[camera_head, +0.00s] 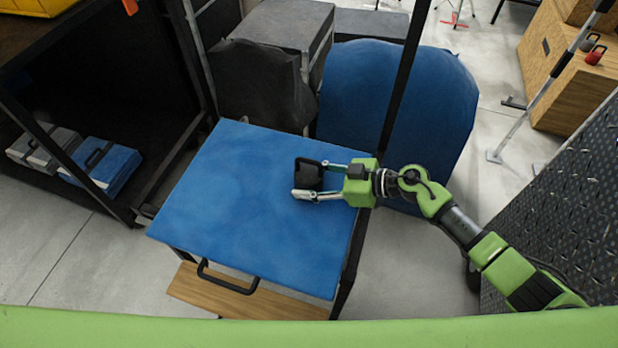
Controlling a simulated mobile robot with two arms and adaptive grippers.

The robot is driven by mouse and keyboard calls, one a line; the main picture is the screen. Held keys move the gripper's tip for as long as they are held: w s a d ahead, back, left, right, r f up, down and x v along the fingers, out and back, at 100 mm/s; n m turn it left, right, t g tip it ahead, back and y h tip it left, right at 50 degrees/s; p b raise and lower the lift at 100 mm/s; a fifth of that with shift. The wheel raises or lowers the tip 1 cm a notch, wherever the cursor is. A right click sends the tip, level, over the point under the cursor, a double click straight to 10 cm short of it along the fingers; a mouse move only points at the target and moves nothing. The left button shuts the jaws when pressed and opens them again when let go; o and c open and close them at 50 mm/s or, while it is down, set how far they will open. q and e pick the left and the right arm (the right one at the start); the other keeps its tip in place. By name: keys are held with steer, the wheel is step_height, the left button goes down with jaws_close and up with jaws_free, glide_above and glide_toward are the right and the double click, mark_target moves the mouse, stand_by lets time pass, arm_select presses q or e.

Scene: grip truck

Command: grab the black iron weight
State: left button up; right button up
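The black iron weight (308,177) stands on the blue tabletop (240,190), right of its middle, with its loop handle on top. My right gripper (313,180) reaches in from the right with its fingers spread to either side of the weight. One finger lies along the near side, close against the weight's lower edge. The other finger is on the far side and its tip is partly hidden by the weight. I cannot tell whether both fingers press on it. The weight appears to rest on the tabletop. My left gripper is out of view.
A dark upright post (405,80) rises behind the table's right side. A blue rounded bulk (400,95) and a dark grey one (258,85) stand behind the table. A dark shelf with blue and grey cases (105,165) is at left. The rest of the tabletop is clear.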

jaws_close()
steer(key=shift+w+a+r, duration=0.1)
steer(key=shift+w+r, duration=0.1)
steer(key=shift+r, duration=0.1)
steer(key=shift+r, duration=0.1)
